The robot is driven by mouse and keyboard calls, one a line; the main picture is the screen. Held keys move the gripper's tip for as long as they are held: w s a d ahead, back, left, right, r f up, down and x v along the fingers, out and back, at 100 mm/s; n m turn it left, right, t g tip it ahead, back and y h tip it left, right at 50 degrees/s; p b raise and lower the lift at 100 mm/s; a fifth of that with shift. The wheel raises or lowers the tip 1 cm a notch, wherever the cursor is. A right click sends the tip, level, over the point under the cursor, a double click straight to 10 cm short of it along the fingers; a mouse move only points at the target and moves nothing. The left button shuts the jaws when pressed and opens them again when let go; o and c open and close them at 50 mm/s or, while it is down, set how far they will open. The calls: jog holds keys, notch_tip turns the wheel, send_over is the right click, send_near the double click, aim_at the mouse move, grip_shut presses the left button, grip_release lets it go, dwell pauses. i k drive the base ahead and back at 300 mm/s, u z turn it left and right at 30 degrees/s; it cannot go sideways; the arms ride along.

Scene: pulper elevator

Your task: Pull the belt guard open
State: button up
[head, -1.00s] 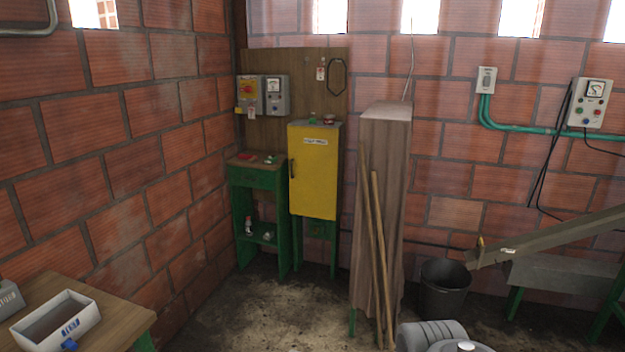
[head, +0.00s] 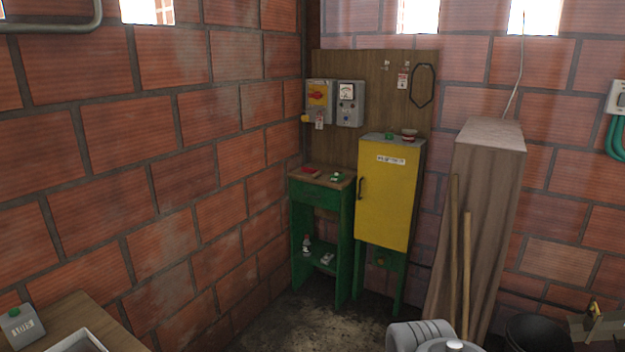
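I cannot tell for sure which thing is the belt guard. A yellow cabinet (head: 386,193) with a shut front door stands in the corner against the back wall. It has a dark upright handle (head: 362,188) at its left edge and a white label (head: 391,161) too small to read. A dark belt-like loop (head: 422,86) hangs on the wooden board above it. My gripper is not in view; only a grey part of my arm shows at the bottom.
A green stand (head: 320,196) with a shelf is left of the cabinet. A tall wooden box (head: 480,222) with poles leaning on it stands to the right. A bucket (head: 535,332) is at bottom right, a wooden table (head: 100,330) at bottom left. Some floor (head: 345,325) before the stand is clear.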

aim_at(388, 172)
jog(key=u, duration=0.45)
jog(key=i, duration=3.3)
